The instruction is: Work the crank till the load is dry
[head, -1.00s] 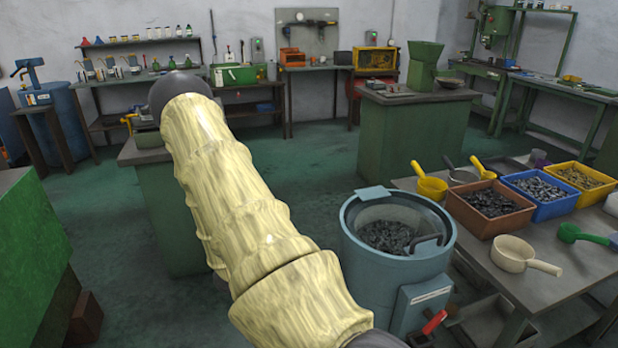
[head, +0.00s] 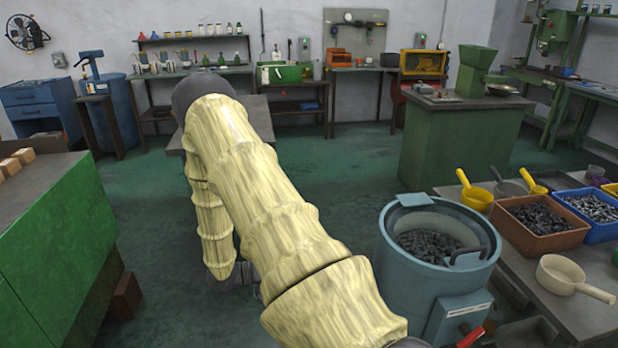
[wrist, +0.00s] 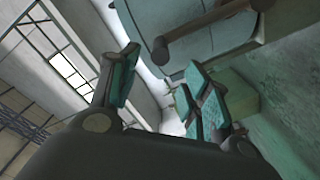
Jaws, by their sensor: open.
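A blue-grey round tub (head: 430,290) stands at the lower right of the head view, open at the top. A load of dark metal pieces (head: 428,246) lies inside; I cannot tell whether it is wet. A red-handled lever (head: 470,337) shows low on its front, partly cut off by the frame edge. My gripper (wrist: 160,92) is open and empty in the wrist view, its teal pads apart. Beyond it is a blue-grey body (wrist: 210,32) with a brown bar; I cannot tell which machine that is. In the head view my sleeved arm hides most of the gripper.
A table with an orange bin (head: 540,237), other bins and scoops stands right of the tub. A green cabinet (head: 65,240) is at the left, a green pedestal (head: 455,140) behind the tub. Open floor (head: 345,165) lies between. Benches line the back wall.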

